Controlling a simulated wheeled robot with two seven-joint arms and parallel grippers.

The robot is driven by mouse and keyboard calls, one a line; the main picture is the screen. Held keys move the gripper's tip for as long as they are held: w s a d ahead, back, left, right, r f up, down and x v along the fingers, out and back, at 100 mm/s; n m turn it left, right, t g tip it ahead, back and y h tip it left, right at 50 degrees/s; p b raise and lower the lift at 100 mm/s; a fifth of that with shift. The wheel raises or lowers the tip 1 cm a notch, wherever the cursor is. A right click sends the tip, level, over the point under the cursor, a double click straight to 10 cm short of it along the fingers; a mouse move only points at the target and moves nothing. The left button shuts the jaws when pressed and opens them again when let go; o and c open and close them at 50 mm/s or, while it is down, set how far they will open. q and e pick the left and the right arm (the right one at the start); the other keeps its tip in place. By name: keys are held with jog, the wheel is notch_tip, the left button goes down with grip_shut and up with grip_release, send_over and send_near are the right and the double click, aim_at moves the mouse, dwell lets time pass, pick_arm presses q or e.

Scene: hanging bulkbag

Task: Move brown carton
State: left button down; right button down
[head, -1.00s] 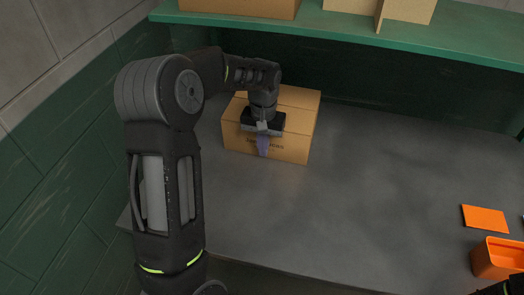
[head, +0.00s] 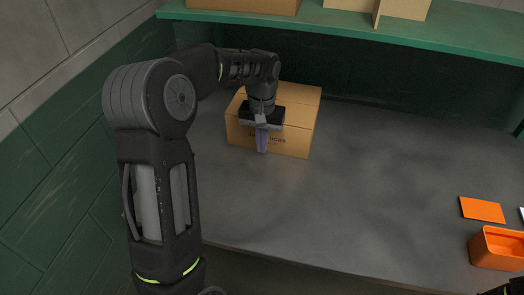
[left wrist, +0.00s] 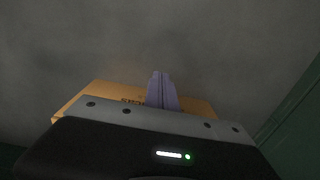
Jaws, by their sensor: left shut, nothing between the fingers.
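The brown carton (head: 294,112) sits closed on the grey worktop at the back, below the green shelf. Dark print shows on its front face. My left gripper (head: 262,150) points down in front of that face, its purple fingers shut with nothing between them. The gripper body hides part of the carton's top and front. In the left wrist view the shut fingers (left wrist: 161,80) stand before the carton (left wrist: 95,93), whose edge shows behind the gripper body. I cannot tell whether the fingers touch the carton. Of my right arm only a dark bit shows at the bottom right corner.
A green shelf (head: 440,35) runs above the back of the worktop and carries cartons (head: 345,4). An orange bin (head: 497,250) and a flat orange piece (head: 482,209) lie at the right. The worktop (head: 390,180) between them and the carton is clear. A green wall stands at the left.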

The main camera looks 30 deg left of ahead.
pick_arm(q)
notch_tip(320, 180, up, 7)
jog(key=shift+w+b, duration=0.15)
jog(key=shift+b, duration=0.15)
jog(key=shift+a+f, duration=0.1)
jog(key=shift+f, duration=0.05)
dwell(0.4)
